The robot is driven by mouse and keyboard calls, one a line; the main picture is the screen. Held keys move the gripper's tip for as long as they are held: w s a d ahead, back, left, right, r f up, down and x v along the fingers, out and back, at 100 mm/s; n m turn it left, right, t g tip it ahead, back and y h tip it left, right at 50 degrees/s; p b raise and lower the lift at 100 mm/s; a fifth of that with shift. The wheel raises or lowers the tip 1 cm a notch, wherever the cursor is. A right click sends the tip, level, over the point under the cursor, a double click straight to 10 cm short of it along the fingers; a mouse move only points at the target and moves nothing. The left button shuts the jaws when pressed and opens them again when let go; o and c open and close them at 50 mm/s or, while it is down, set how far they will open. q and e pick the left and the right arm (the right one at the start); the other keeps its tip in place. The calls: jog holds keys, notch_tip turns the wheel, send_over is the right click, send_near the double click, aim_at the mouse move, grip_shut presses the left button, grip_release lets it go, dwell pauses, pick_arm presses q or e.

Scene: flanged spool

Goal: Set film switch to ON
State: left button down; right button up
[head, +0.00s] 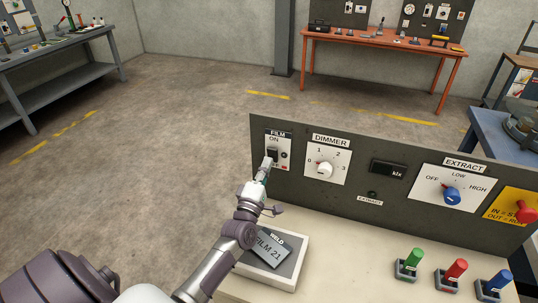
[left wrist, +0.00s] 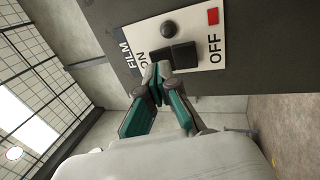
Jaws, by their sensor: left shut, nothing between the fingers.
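The film switch is a black rocker (head: 272,153) on a white plate at the left end of the grey panel. ON is printed above it; the label below is partly covered by my gripper. In the left wrist view the rocker (left wrist: 184,54) shows close up, with ON at its left and OFF beside a red square (left wrist: 212,16) at its right. My left gripper (head: 265,168) is shut and empty, its green-sided fingers (left wrist: 158,80) at the rocker near its ON end. I cannot tell whether they touch, or which way the rocker is set. My right gripper is not in view.
A dark round lamp (left wrist: 168,30) sits beside the rocker. The dimmer knob (head: 324,169) is just right of the switch. The panel continues with a blue extract knob (head: 452,195) and red knob (head: 526,211).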

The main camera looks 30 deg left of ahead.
aim_at(272, 155)
pick_arm(q)
jog(key=shift+x, duration=1.15)
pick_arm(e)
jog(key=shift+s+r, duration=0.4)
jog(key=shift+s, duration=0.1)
pick_arm(q)
jog(key=shift+w+r, duration=0.2)
jog(key=shift+r, duration=0.05)
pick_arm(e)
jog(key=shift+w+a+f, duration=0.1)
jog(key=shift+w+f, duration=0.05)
